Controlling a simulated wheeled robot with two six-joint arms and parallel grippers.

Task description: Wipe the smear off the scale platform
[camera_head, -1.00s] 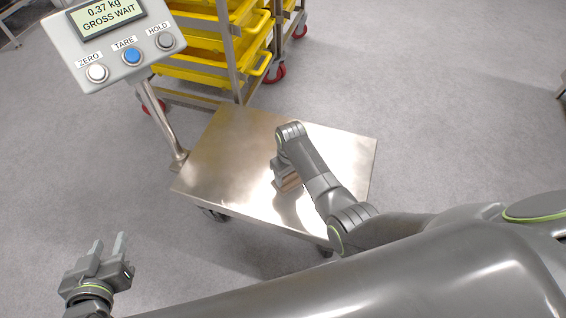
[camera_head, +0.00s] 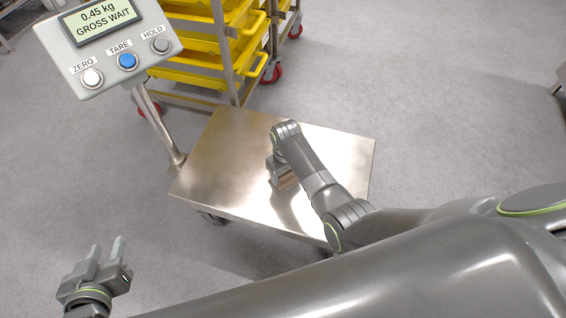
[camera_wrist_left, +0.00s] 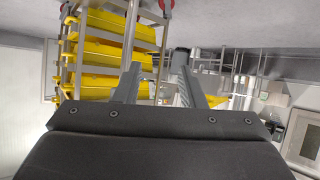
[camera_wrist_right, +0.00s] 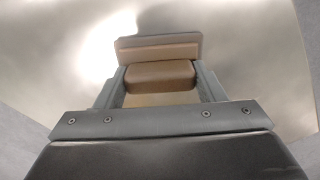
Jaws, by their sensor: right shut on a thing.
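The scale platform (camera_head: 235,150) is a bare, shiny steel plate in the middle of the head view. My right gripper (camera_head: 279,177) is low over its middle, pointing down. In the right wrist view the right gripper (camera_wrist_right: 160,85) is shut on a brown block-shaped wiper (camera_wrist_right: 158,48), whose wide base appears to rest on the steel. I see no clear smear on the visible plate; the area under the wiper and arm is hidden. My left gripper (camera_head: 103,262) is open and empty, away from the platform at the lower left.
The scale's display (camera_head: 106,42) on a post (camera_head: 157,120) stands at the platform's left corner and reads 0.45 kg, GROSS WAIT. A rack with yellow trays (camera_head: 205,45) stands behind the platform. The grey floor (camera_head: 460,120) on the right is clear.

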